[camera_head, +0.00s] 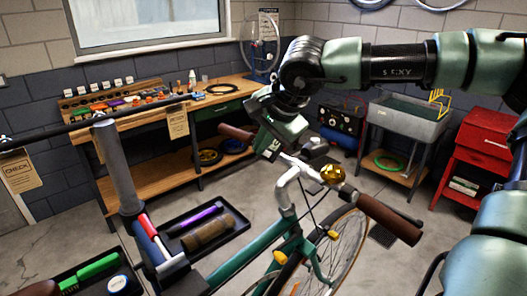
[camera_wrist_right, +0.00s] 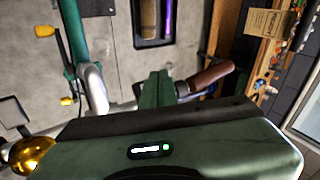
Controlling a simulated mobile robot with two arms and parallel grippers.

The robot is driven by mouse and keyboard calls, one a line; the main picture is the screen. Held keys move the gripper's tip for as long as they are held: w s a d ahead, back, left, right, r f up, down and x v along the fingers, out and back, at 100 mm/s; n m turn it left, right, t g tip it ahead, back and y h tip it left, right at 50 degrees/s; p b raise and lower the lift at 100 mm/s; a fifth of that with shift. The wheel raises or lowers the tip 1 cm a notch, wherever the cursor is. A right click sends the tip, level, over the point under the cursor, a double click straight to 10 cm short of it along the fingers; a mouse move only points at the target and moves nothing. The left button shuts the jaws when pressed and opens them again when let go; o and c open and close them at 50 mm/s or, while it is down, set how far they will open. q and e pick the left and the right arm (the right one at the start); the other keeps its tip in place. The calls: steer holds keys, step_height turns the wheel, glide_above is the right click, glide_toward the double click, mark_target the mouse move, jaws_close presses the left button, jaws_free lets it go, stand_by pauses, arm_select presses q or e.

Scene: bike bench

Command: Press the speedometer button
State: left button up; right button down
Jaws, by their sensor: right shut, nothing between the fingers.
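The green bicycle's handlebar (camera_head: 287,178) stands in the middle of the head view. A small dark box that looks like the speedometer (camera_head: 315,147) sits by the handlebar's centre. A grey square shape at the left edge of the right wrist view (camera_wrist_right: 14,113) looks like the same box; its button cannot be made out. My right gripper (camera_head: 268,150) points down beside the handlebar, left of the box and apart from it in the picture. Its fingers (camera_wrist_right: 155,82) are together with nothing between them. My left gripper is not in view.
A brass bell (camera_head: 332,174) and brown grips (camera_head: 390,220) are on the handlebar close by. A clamp post (camera_head: 118,170) and tool trays (camera_head: 205,262) stand at left. A wooden workbench (camera_head: 150,165), grey sink (camera_head: 408,120) and red cabinet (camera_head: 480,150) are behind.

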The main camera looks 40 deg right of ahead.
steer(key=shift+a+r, duration=0.3)
steer(key=shift+r, duration=0.1)
steer(key=shift+r, duration=0.1)
steer(key=shift+s+a+r+p, duration=0.15)
steer(key=shift+a+r+p, duration=0.7)
steer(key=shift+a+r, duration=1.2)
steer(key=shift+d+r, duration=0.1)
steer(key=shift+d, duration=0.05)
